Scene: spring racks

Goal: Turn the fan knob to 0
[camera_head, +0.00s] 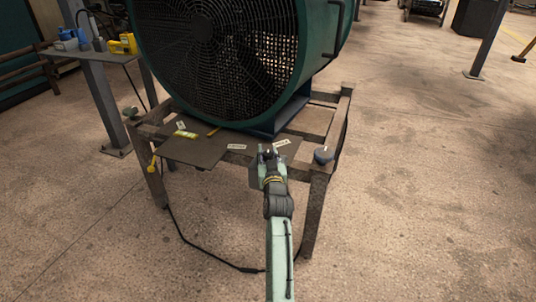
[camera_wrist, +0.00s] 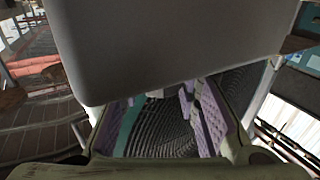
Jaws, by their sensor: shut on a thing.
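The large green fan (camera_head: 215,50) stands on a rusty metal frame, its grille facing me in the head view. My gripper (camera_head: 267,150) is at the front edge of the frame, just below the fan, between two small white labels. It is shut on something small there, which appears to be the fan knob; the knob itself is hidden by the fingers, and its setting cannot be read. In the wrist view, a large grey surface (camera_wrist: 170,45) covers the top. The purple-padded fingers of my gripper (camera_wrist: 158,98) show below it, with ribbed grille behind.
A dark round object (camera_head: 323,156) sits at the right corner. A cable (camera_head: 215,262) loops over the floor.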

